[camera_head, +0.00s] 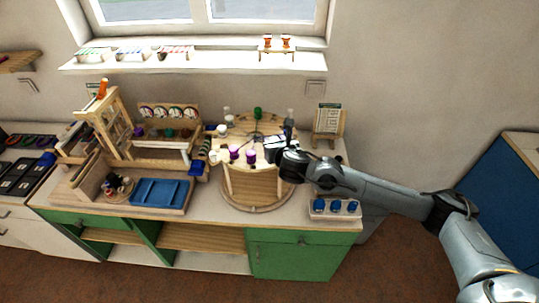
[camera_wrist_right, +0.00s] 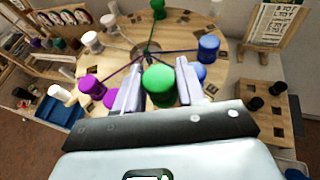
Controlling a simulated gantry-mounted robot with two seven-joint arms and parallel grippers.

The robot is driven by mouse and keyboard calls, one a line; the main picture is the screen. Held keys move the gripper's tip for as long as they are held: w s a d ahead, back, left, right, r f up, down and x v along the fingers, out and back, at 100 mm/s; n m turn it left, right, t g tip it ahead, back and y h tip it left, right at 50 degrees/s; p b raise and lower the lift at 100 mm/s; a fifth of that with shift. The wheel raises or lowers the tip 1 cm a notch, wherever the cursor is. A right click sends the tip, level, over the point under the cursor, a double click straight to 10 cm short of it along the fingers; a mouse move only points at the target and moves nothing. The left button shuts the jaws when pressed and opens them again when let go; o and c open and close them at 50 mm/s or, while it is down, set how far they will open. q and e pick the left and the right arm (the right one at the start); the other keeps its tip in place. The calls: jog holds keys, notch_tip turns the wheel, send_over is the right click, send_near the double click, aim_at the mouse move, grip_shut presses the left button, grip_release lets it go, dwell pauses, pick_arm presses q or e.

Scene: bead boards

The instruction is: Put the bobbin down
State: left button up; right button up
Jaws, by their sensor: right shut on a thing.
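My right gripper (camera_head: 277,150) is over the round wooden braiding board (camera_head: 255,183). In the right wrist view, the fingers of my right gripper (camera_wrist_right: 157,88) are shut on a green bobbin (camera_wrist_right: 158,80). A blue bobbin (camera_wrist_right: 208,48) stands to the right, with a second blue one partly behind the right finger. Another green bobbin (camera_wrist_right: 158,9) stands at the far edge, also seen in the head view (camera_head: 257,113). Cords run toward the board's middle. I cannot tell whether the held bobbin touches the board. My left gripper is not in view.
White bobbins (camera_wrist_right: 92,42) stand at the board's left side. A wooden loom (camera_head: 108,125) and a blue tray (camera_head: 160,191) are left of the board. A card on an easel (camera_head: 328,122) stands behind right. A small rack with blue items (camera_head: 335,207) sits at front right.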

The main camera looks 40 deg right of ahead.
jog(key=shift+w+a+f, duration=0.4)
jog(key=shift+w+f, duration=0.1)
jog(key=shift+w, duration=0.2)
notch_tip(320, 180, down, 4)
jog(key=shift+r+b, duration=0.1)
jog(key=shift+b, duration=0.2)
jog(key=o, duration=0.8)
jog(key=shift+f, duration=0.2)
jog(key=shift+r, duration=0.15)
